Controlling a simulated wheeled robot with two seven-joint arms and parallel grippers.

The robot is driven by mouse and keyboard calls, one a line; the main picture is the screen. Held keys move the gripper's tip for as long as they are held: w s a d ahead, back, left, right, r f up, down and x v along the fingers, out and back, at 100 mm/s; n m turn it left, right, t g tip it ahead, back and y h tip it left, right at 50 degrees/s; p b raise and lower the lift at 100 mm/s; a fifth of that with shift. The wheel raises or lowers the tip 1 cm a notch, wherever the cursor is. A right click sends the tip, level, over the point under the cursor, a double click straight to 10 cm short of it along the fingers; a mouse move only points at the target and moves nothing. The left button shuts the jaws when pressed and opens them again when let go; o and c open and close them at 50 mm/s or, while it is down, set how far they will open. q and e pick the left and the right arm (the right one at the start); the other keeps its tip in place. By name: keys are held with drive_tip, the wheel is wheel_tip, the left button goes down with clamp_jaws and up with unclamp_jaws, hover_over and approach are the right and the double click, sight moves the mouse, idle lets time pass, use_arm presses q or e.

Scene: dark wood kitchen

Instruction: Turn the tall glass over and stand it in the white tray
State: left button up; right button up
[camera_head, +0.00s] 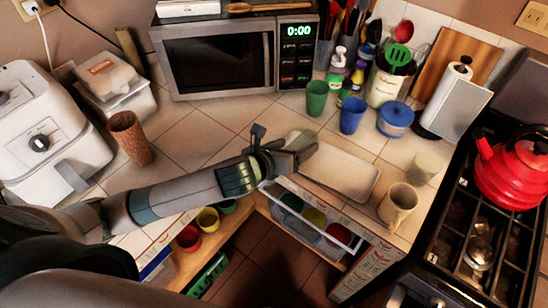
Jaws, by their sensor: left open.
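The white tray (355,176) lies on the tiled counter in the head view, right of the middle. No clear tall glass can be made out; the tallest tumbler-shaped thing is a brown, speckled one (128,146), on the counter at the left, beside the white appliance. My left gripper (281,142) is over the counter at the tray's left end, with its fingers spread apart and no object visible between them. It hides part of the tray's left end. The brown tumbler is well to the left of the gripper. My right gripper is not in view.
A green cup (317,98), a blue cup (351,115) and a blue lidded pot (395,120) stand behind the tray. A pale cup (424,168) and a beige mug (398,206) stand to its right. A microwave (220,60) is behind; an open drawer (310,225) lies below.

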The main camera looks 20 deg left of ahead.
use_arm(q)
drive_tip(key=v, duration=1)
idle(0.3)
